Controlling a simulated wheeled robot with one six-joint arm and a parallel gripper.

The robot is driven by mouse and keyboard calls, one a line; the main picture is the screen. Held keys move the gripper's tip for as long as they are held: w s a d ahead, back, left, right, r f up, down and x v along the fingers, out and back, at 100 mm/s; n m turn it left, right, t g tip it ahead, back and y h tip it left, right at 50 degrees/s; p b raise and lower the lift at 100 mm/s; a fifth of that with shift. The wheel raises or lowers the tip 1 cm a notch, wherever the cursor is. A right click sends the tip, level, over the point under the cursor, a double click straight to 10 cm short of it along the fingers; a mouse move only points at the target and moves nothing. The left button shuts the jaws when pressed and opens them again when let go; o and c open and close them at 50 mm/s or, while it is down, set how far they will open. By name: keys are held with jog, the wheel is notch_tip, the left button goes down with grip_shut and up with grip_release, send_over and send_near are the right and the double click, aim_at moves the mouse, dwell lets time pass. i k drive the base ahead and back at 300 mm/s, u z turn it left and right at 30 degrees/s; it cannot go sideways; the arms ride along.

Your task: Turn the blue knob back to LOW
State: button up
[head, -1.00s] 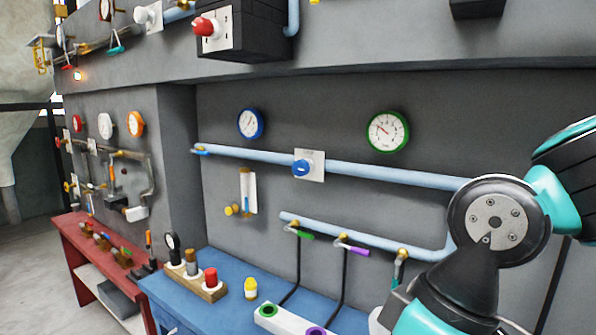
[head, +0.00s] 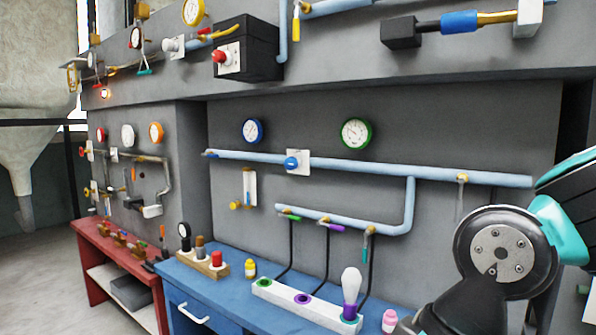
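The blue knob (head: 291,163) sits on a white square plate (head: 303,167) on the upper light-blue pipe. Any LOW marking on the plate is too small to read. A blue-rimmed gauge (head: 253,131) and a green-rimmed gauge (head: 356,133) are on the grey wall above that pipe. My arm shows at the lower right, well to the right of the knob and apart from it. My gripper is outside the picture.
A blue bench (head: 228,290) stands below the pipes, with a wooden block of tools (head: 203,264) and a white holder (head: 295,306). A red knob (head: 220,57) is on a black box above. A red bench (head: 100,255) is at left.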

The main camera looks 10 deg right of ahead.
aim_at(291, 163)
jog(key=z, duration=0.25)
jog(key=k, duration=0.25)
jog(key=u, duration=0.95)
jog(key=i, duration=1.4)
jog(key=z, duration=0.45)
